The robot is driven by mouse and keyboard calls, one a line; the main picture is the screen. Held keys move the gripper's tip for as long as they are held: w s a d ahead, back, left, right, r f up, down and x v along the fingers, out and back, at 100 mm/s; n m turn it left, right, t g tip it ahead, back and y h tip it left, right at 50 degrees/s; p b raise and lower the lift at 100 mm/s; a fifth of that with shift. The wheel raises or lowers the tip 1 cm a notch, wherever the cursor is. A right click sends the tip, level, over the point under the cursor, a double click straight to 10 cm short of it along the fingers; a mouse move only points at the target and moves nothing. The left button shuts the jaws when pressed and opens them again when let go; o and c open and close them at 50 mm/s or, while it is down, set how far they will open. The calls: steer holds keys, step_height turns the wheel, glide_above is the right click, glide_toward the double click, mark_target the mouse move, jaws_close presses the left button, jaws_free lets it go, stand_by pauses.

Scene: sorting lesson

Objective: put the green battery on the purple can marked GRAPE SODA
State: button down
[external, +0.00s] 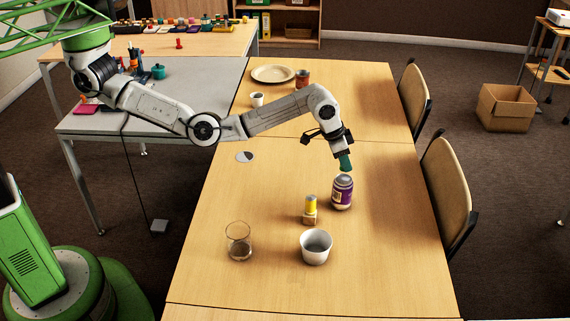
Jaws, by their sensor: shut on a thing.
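My gripper (343,152) is shut on the green battery (345,163), a dark green cylinder that hangs below the jaws, slightly tilted. The purple can (342,194) with a pale label band stands upright on the wooden table, directly below the battery in the picture. The battery's lower end is very close to the can's grey top; I cannot tell whether they touch. The can's lettering is too small to read.
A yellow cylinder on a small wooden block (309,219) stands left of the can. A white bowl (316,258) and a clear glass (239,246) stand nearer the front. A plate (273,73), a brown cup (302,78) and a white cup (257,99) are farther back. Table right of the can is clear.

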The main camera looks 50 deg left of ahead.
steer(key=shift+w+d+f, duration=0.1)
steer(key=shift+w+f, duration=0.05)
steer(key=shift+f, duration=1.65)
steer(key=shift+f, duration=0.15)
steer(key=c, duration=0.9)
jaws_free()
steer(key=v, duration=1.2)
steer(key=shift+p, duration=0.45)
steer(key=shift+d, duration=0.1)
